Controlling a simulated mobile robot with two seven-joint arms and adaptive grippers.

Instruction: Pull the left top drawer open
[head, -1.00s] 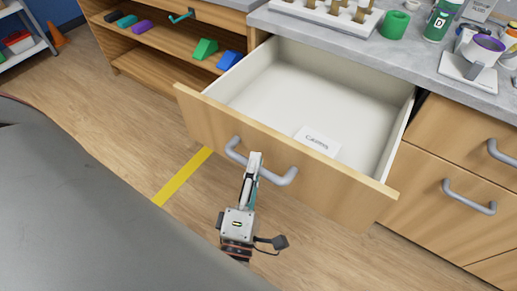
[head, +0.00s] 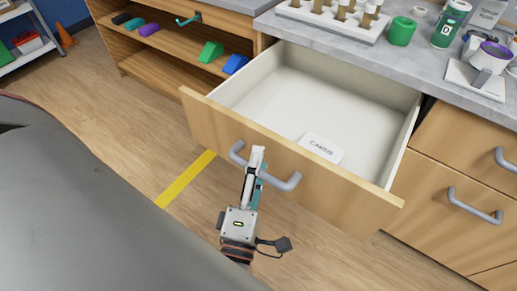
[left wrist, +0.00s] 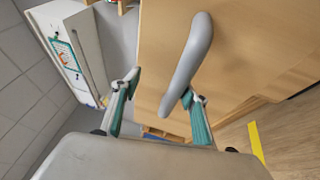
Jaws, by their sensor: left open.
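The left top drawer (head: 290,160) stands pulled well out from the cabinet in the head view. Its inside is white and holds a small white card with dark lettering (head: 322,148). A grey bar handle (head: 282,184) is on its wooden front. My left gripper (head: 259,165) is at the handle, with its fingers overlapping the bar in the head view. In the left wrist view the gripper (left wrist: 158,95) is open, with the handle (left wrist: 187,65) running between and beyond the spread fingers. I cannot tell whether a finger touches it. My right gripper is not in view.
A grey worktop (head: 400,60) above the drawer carries a rack, a green cup (head: 401,31) and bottles. Closed drawers (head: 450,195) with grey handles are at the right. Open shelves (head: 170,60) hold coloured blocks at the left. Floor with a yellow stripe (head: 186,178) is clear.

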